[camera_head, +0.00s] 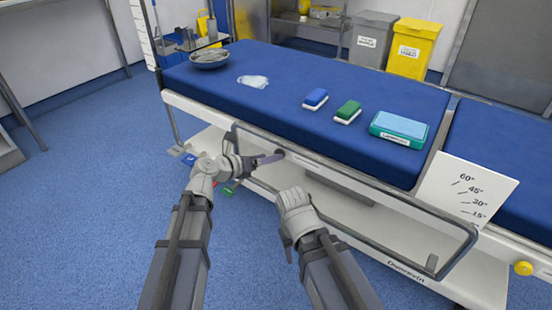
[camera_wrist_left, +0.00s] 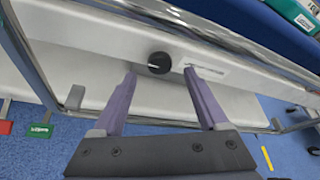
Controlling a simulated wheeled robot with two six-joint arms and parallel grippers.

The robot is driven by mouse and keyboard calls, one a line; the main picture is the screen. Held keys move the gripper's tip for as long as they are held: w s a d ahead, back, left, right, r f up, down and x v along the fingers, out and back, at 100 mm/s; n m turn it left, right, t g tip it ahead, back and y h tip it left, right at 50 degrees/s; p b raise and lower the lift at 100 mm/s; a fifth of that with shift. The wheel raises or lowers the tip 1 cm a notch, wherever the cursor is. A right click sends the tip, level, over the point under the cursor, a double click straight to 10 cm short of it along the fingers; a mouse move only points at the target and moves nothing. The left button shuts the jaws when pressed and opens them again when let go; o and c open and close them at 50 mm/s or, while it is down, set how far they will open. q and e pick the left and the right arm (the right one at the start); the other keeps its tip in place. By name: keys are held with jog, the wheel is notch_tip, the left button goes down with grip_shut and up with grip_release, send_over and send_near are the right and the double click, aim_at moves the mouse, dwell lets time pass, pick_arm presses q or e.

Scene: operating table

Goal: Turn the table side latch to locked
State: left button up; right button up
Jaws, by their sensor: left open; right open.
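The side latch is a round black knob (camera_wrist_left: 159,62) with a pale mark across it, set in the white side rail of the operating table. It also shows in the head view (camera_head: 279,153), just right of my left gripper's tips. My left gripper (camera_head: 262,160) is open, its purple fingers pointing at the knob. In the left wrist view, the fingertips (camera_wrist_left: 160,74) lie on either side of the knob, apart from it as far as I can tell. My right gripper (camera_head: 293,197) is lower and to the right, near the side rail, its fingers mostly hidden; it holds nothing visible.
A metal guard rail (camera_head: 400,205) runs along the table side, around the latch area. A white angle-scale plate (camera_head: 468,190) stands at right. Brushes and a teal box (camera_head: 399,130) lie on the blue mattress.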

pick_arm(q)
jog(key=shift+b+x, duration=0.5)
jog(key=shift+x, duration=1.7)
grip_shut()
